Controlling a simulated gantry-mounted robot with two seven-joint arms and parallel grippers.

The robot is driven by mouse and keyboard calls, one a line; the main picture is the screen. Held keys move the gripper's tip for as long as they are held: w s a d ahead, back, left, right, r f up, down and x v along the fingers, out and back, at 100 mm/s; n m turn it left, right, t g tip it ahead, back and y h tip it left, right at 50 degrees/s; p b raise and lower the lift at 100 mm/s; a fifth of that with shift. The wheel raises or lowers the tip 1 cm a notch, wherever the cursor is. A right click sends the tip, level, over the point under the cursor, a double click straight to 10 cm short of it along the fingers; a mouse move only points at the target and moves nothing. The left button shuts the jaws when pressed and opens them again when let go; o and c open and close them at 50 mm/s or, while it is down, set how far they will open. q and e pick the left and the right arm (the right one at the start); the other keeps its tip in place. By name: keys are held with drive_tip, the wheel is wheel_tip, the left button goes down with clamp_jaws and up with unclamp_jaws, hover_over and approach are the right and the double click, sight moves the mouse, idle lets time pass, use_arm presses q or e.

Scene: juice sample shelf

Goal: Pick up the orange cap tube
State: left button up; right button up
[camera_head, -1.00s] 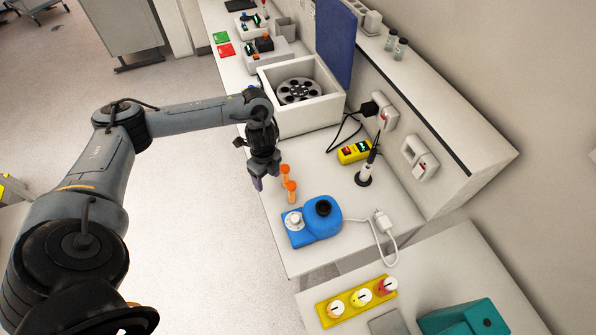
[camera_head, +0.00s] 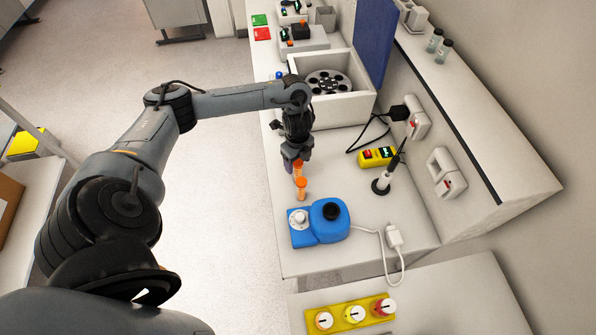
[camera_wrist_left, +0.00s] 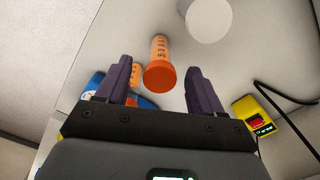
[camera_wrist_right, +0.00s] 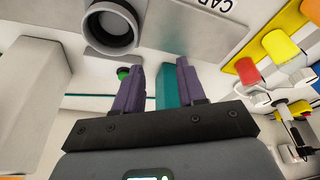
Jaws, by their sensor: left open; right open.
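Two tubes with orange caps stand on the bench in the head view: a rear orange cap tube (camera_head: 298,168) and a front one (camera_head: 302,188). My left gripper (camera_head: 294,158) is at the rear tube and hides part of it. In the left wrist view one orange cap tube (camera_wrist_left: 160,76) shows in the gap between the spread fingers of my left gripper (camera_wrist_left: 160,70). The other tube (camera_wrist_left: 136,76) is partly hidden behind a finger. The left gripper is open, with nothing clamped. My right gripper (camera_wrist_right: 160,66) is open and shows only in its wrist view.
A blue device (camera_head: 321,222) stands just in front of the tubes. A yellow box (camera_head: 378,157) and a black-and-white upright tool (camera_head: 382,184) are to the right. An open white centrifuge (camera_head: 345,108) is behind. A yellow strip with knobs (camera_head: 342,318) lies on the near bench.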

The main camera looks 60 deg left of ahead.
sight(298, 172)
use_arm(q)
drive_tip(key=shift+f, duration=2)
drive_tip(key=c, duration=1.1)
drive_tip(key=shift+r, duration=0.1)
drive_tip(key=shift+c, duration=0.2)
